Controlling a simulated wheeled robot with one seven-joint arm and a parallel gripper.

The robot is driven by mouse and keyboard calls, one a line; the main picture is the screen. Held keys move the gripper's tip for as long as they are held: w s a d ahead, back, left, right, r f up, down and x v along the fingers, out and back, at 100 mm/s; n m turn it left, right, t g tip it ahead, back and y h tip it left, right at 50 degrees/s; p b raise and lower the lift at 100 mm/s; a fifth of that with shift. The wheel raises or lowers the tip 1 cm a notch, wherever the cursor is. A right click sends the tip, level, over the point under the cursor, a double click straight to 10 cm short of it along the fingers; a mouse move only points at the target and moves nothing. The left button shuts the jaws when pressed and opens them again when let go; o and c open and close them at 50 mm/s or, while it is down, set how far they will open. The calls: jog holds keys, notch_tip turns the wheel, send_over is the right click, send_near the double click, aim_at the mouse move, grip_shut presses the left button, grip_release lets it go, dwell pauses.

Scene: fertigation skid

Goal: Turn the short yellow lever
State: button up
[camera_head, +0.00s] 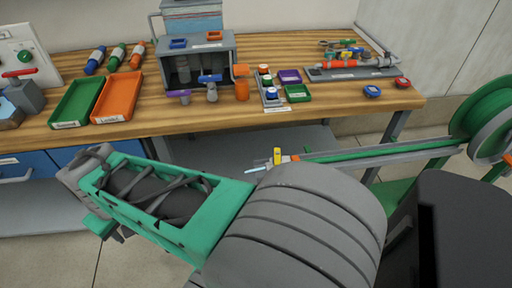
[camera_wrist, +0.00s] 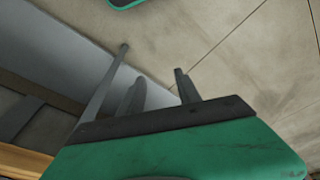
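A small upright yellow piece (camera_head: 277,155), which looks like a short lever, stands at the end of a green and grey bar, just above my arm. Another small yellow part (camera_head: 346,54) shows on the pipe assembly (camera_head: 352,66) at the back right of the bench; I cannot tell which is the task's lever. My gripper (camera_wrist: 160,88) shows in the wrist view with two dark fingers apart and nothing between them. It points at the floor and lower shelf, away from both yellow parts. In the head view its fingers are mostly hidden by my arm.
The wooden bench (camera_head: 140,100) carries a green tray (camera_head: 75,103), an orange tray (camera_head: 117,97), a grey valve box (camera_head: 198,58) and a button panel (camera_head: 267,88). A green hose reel (camera_head: 487,112) stands at right. The bench's front edge lies beyond my arm.

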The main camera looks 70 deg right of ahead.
jog(key=d+r+m+g+p, duration=0.1)
jog(key=d+r+m+p, duration=0.45)
jog(key=d, duration=0.75)
jog(key=r+m+g+p, duration=0.15)
jog(key=m+p, duration=0.55)
jog(key=p, duration=0.9)
send_over(278, 156)
jog(key=a, duration=0.2)
jog(key=f, duration=0.5)
jog(key=f+p, duration=0.1)
jog(key=f, duration=0.1)
jog(key=shift+s+f, duration=0.25)
jog(key=shift+f, duration=0.35)
jog(key=shift+c, duration=0.2)
jog(key=shift+d, duration=0.1)
grip_shut()
